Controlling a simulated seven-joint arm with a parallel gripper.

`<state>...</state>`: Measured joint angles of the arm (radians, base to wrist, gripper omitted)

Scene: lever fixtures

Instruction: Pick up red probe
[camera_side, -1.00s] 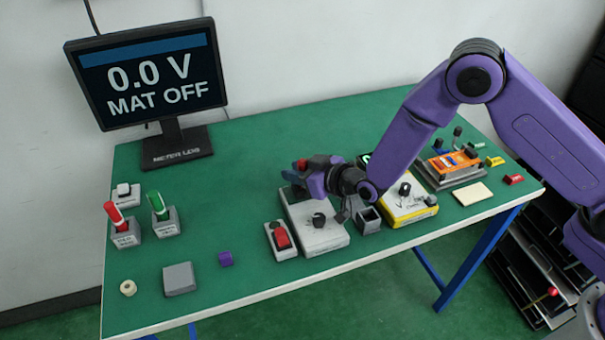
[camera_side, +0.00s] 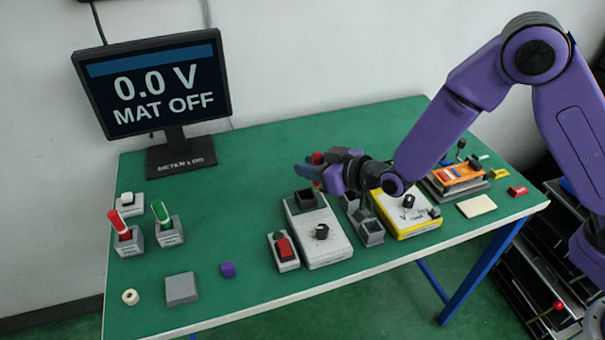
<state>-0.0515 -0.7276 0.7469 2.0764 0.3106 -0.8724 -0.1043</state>
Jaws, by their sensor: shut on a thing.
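The red probe (camera_side: 118,222) stands tilted in a grey holder (camera_side: 129,242) at the left of the green table. A green probe (camera_side: 160,213) stands in a similar holder to its right. My gripper (camera_side: 312,168) is well to the right of both, above the back end of a white box (camera_side: 319,238). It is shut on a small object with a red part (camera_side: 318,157). The fingers hide most of that object, so I cannot tell what it is. My gripper does not touch the red probe.
A monitor (camera_side: 150,85) at the back left reads 0.0 V, MAT OFF. The back middle is clear.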

